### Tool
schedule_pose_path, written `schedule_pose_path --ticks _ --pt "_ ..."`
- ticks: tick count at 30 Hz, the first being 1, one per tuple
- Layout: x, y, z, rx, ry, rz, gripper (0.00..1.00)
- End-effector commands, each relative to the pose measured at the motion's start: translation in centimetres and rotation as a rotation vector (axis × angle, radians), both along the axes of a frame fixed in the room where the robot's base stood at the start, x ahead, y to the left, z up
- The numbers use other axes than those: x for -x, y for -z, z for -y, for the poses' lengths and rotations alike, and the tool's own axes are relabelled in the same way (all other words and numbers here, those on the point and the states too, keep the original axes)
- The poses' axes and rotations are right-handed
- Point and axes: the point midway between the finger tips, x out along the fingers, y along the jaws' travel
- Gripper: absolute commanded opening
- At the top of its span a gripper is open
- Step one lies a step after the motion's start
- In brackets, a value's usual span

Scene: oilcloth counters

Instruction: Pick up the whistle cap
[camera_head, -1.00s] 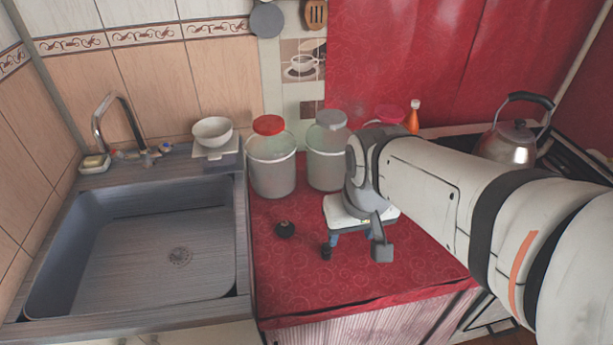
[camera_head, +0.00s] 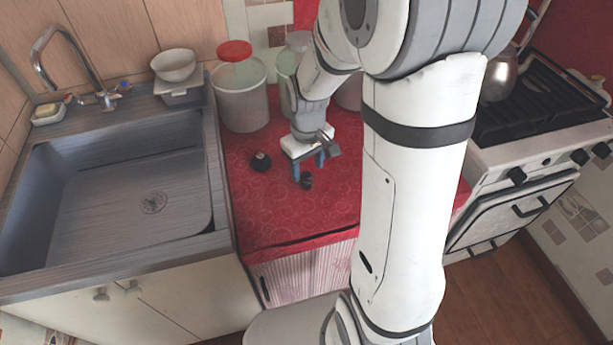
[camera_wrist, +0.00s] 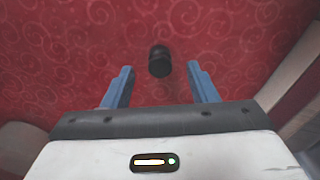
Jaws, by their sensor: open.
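A small black cylindrical piece, which looks like the whistle cap (camera_head: 307,181), stands on the red oilcloth in the head view. It also shows in the wrist view (camera_wrist: 159,61), ahead of my fingertips and close to the middle of the gap between them. My gripper (camera_head: 308,170) is open and empty, with its blue fingers pointing down at the cloth. In the wrist view, my gripper (camera_wrist: 160,82) has one finger to each side of the cap's line, and nothing touches the cap. Its exact height above the cloth is hard to tell.
Another round dark object (camera_head: 261,161) lies left of my gripper. A red-lidded jar (camera_head: 239,95) stands behind it. The sink (camera_head: 120,185) is at left, the stove (camera_head: 540,95) with a kettle (camera_head: 498,80) at right. The oilcloth's front (camera_head: 290,215) is clear.

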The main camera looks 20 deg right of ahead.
Motion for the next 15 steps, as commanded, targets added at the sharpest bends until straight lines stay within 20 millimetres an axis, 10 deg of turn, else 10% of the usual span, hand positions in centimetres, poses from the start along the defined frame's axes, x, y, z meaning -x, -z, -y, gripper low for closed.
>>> schedule_pose_path --ticks 15 --pt "-0.7 4.6 -0.2 0.000 0.002 0.000 0.53"
